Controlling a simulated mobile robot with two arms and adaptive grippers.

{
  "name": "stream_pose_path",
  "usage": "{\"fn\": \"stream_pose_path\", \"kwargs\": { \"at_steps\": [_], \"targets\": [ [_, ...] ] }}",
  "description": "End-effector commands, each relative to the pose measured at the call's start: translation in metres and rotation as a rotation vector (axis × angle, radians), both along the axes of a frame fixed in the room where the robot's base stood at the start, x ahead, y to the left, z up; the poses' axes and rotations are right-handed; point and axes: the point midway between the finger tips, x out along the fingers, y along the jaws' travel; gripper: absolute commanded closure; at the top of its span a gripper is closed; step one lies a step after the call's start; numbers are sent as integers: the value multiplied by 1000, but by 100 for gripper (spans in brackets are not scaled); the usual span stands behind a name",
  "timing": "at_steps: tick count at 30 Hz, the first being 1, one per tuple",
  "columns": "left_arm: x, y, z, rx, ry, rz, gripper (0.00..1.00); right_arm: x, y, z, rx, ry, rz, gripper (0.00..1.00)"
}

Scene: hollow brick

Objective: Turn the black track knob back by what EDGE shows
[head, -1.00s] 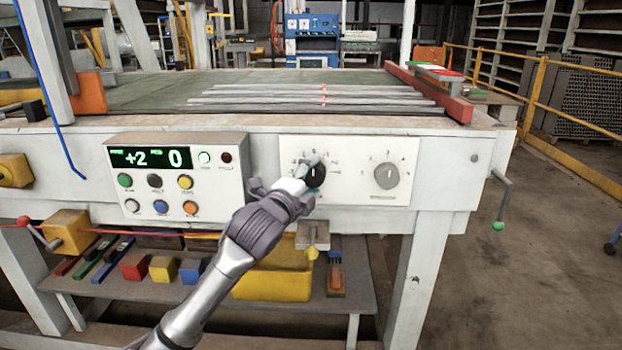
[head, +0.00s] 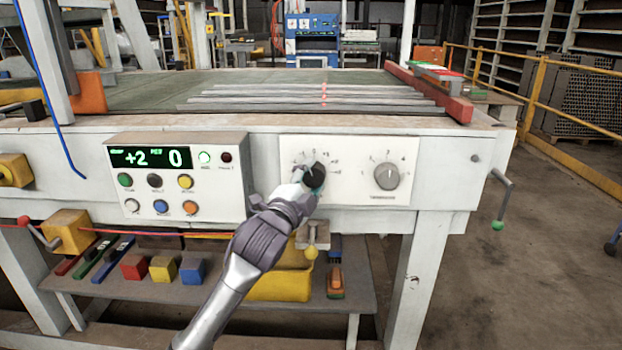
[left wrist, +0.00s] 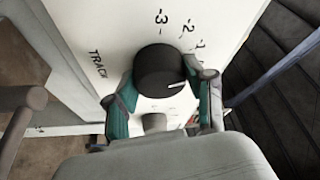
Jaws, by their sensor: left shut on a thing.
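The black track knob (head: 315,174) sits on the left of a white dial panel on the bench front. In the left wrist view the black knob (left wrist: 160,68) has a white pointer line, near the word TRACK and the marks -3, -2 and -1. My left gripper (head: 310,183) is shut on the knob, one finger on each side, also seen in the left wrist view (left wrist: 166,84). The display (head: 151,158) reads +2 on the left and 0 on the right; its small labels are too blurred to read. My right gripper is out of view.
A grey knob (head: 387,176) is to the right on the same panel. Several coloured buttons (head: 185,181) are under the display. A small clamp-like part (head: 313,236) hangs below the panel. A shelf (head: 220,293) with coloured blocks and a yellow bin (head: 282,285) lies beneath.

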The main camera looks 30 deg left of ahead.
Motion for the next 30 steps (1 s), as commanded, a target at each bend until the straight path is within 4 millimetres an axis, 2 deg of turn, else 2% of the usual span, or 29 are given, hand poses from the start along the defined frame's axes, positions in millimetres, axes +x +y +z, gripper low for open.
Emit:
{"fn": "stream_pose_path", "kwargs": {
  "at_steps": [15,30],
  "targets": [
    [1,-2,-4,-405,-241,1,81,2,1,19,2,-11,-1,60],
    [1,-2,-4,-592,-359,2,81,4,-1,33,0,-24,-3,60]
  ]
}}
